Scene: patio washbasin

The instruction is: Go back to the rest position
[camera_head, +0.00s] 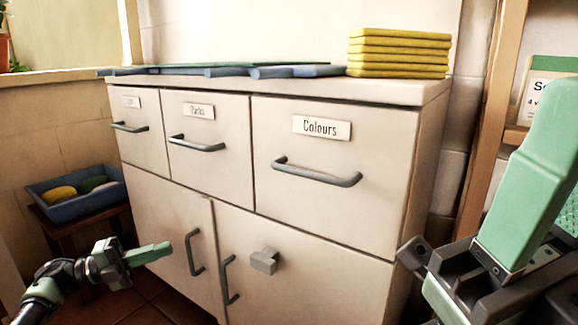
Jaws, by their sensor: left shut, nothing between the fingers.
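My left gripper (148,253) is at the lower left, in front of the cabinet's lower left door. Its green fingers are closed together and empty, pointing right, and appear apart from the door handle. At the right edge, large green and black parts of mine stand very close to the camera. They are cut off by the frame, and I cannot make out a pair of fingertips there.
A pale cabinet (335,203) has shut drawers and lower doors with protruding handles. Yellow folded cloths (398,53) and flat blue items (298,71) lie on top. A blue tray (77,209) stands on a stool at left. A wooden rack (492,125) stands at right.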

